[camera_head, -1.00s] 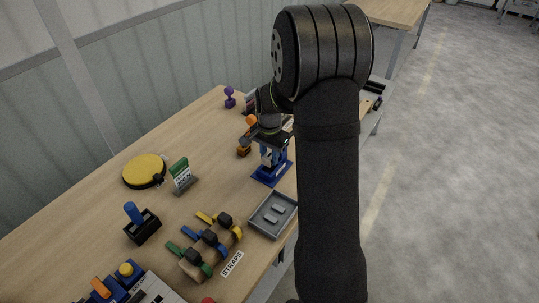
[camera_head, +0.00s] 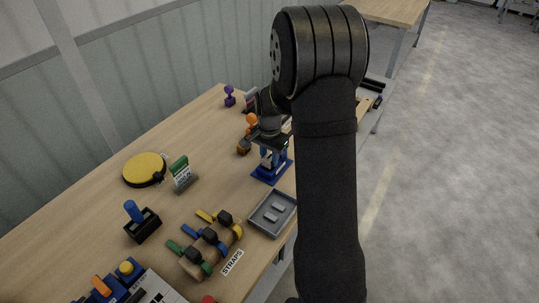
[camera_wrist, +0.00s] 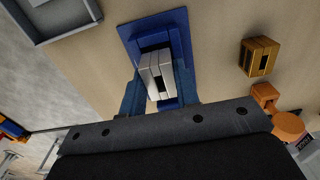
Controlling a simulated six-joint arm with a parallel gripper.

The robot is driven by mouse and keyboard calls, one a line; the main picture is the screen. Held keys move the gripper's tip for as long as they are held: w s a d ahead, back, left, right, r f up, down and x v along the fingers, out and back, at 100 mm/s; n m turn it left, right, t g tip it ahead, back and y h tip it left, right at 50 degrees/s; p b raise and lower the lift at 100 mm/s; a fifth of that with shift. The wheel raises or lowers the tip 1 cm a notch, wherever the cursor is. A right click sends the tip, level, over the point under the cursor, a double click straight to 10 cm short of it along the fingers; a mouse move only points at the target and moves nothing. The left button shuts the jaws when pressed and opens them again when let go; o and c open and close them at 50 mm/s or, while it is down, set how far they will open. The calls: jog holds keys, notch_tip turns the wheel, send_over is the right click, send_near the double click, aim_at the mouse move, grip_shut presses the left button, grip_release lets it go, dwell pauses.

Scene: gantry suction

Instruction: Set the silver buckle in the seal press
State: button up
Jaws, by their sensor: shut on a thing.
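The silver buckle (camera_wrist: 154,70) is between the two blue fingers of my gripper (camera_wrist: 158,88) in the wrist view, and the gripper is shut on it. The blue seal press (camera_wrist: 137,32) is directly behind the buckle in that view. I cannot tell whether the buckle touches the press. In the head view my gripper (camera_head: 268,153) is over the blue press base (camera_head: 270,178), and the buckle cannot be made out there.
A grey tray (camera_head: 254,222) with silver pieces stands in front of the press. A gold buckle (camera_wrist: 251,58) and an orange-topped stamp (camera_wrist: 287,126) are beside it.

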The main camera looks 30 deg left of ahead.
jog(key=shift+f, duration=0.7)
jog(key=o, duration=1.1)
jog(key=shift+c, duration=0.2)
jog(key=shift+r, duration=0.15)
notch_tip(320, 180, up, 17)
jog(key=shift+r, duration=0.15)
notch_tip(320, 180, down, 17)
jog(key=shift+f, duration=0.2)
jog(key=shift+r, duration=0.1)
